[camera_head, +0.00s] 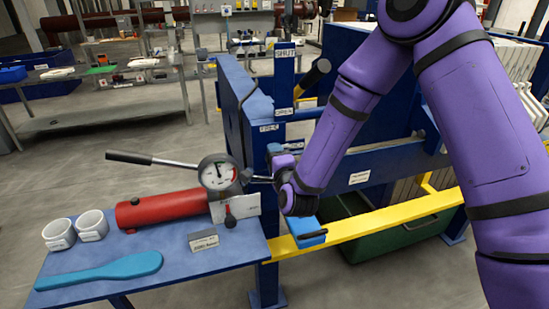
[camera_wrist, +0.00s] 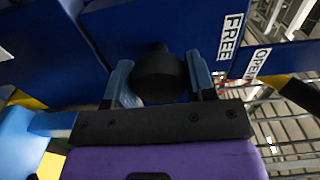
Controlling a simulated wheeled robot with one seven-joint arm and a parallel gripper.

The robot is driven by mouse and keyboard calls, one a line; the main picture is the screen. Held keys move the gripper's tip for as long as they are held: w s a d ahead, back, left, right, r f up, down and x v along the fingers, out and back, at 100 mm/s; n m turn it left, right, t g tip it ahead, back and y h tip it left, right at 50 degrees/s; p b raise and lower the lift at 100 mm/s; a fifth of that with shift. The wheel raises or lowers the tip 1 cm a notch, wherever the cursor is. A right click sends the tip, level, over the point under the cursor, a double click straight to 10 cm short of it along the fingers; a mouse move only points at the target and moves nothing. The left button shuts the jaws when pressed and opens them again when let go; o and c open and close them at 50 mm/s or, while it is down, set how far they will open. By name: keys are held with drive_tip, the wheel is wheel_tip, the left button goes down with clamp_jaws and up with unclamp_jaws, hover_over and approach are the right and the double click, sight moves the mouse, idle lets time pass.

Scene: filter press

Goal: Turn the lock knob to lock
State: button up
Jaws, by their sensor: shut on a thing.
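The lock knob (camera_wrist: 158,76) is a dark round knob on a blue face, seen in the middle of the wrist view. My gripper (camera_wrist: 161,84) has one blue finger on each side of it and is shut on it. A white FREE label (camera_wrist: 231,36) is right of the knob, with an OPEN label (camera_wrist: 258,63) further right. In the head view the FREE label (camera_head: 268,128) is on the blue press post, just above my gripper (camera_head: 274,160). The knob is hidden there behind my gripper and wrist.
A black lever handle (camera_head: 315,74) sticks out from the post above my wrist. A red hand pump (camera_head: 165,208) with a gauge (camera_head: 217,171) stands on the blue bench at left. A yellow rail (camera_head: 385,219) runs right, above a green bin (camera_head: 400,236).

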drive_tip(key=shift+f+m, duration=0.1)
drive_tip(key=shift+m, duration=0.7)
drive_tip(key=o, duration=0.9)
drive_tip(key=v, duration=1)
drive_tip(key=shift+s+d, duration=0.1)
drive_tip(key=shift+s, duration=0.3)
drive_tip(key=shift+w, duration=0.1)
